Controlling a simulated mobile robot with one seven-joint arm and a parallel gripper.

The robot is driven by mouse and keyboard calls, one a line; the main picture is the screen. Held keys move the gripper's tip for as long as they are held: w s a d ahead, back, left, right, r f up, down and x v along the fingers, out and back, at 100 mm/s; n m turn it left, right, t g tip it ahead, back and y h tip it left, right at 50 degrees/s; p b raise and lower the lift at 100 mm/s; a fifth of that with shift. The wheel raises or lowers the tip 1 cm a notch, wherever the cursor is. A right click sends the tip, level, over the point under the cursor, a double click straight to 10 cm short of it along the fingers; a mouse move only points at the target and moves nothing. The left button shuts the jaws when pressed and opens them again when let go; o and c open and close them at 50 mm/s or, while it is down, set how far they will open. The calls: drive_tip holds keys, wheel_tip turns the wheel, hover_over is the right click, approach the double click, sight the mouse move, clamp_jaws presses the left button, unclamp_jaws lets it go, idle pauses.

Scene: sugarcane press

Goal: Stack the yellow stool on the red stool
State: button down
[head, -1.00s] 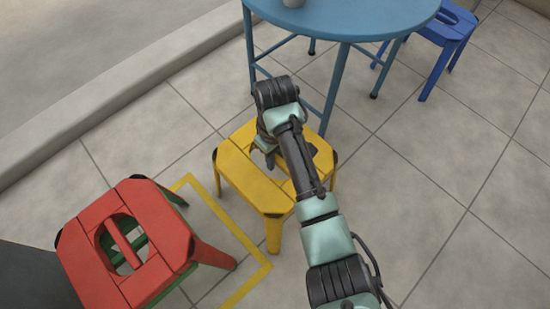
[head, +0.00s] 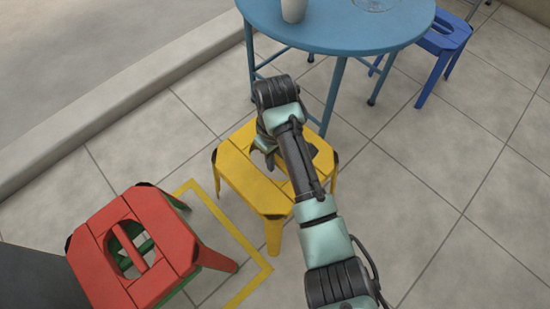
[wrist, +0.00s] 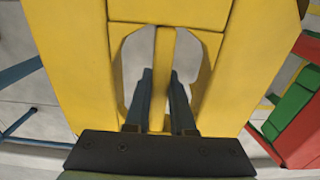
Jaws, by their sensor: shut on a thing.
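The yellow stool (head: 240,170) stands upright in the middle of the head view. My gripper (head: 270,160) reaches down into the opening in its seat. In the wrist view my gripper's two dark fingers (wrist: 162,78) are on either side of the yellow stool's (wrist: 75,50) central bar and shut on it. The red stool (head: 165,228) is at the lower left of the head view, upright, with green parts under it that look like another stool. It also shows at the right edge of the wrist view (wrist: 303,145). Whether the yellow stool's legs touch the floor is unclear.
A round blue table (head: 340,35) with a white cup (head: 294,10) stands just behind the yellow stool. A blue stool (head: 440,42) is at the upper right. A yellow line (head: 228,228) marks the floor beside the red stool. The paved floor on the right is clear.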

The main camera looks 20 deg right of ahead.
wheel_tip(320, 180, up, 9)
drive_tip(key=p, duration=0.6)
drive_tip(key=shift+f, duration=0.1)
wheel_tip(320, 180, up, 24)
drive_tip(key=p, duration=2.8)
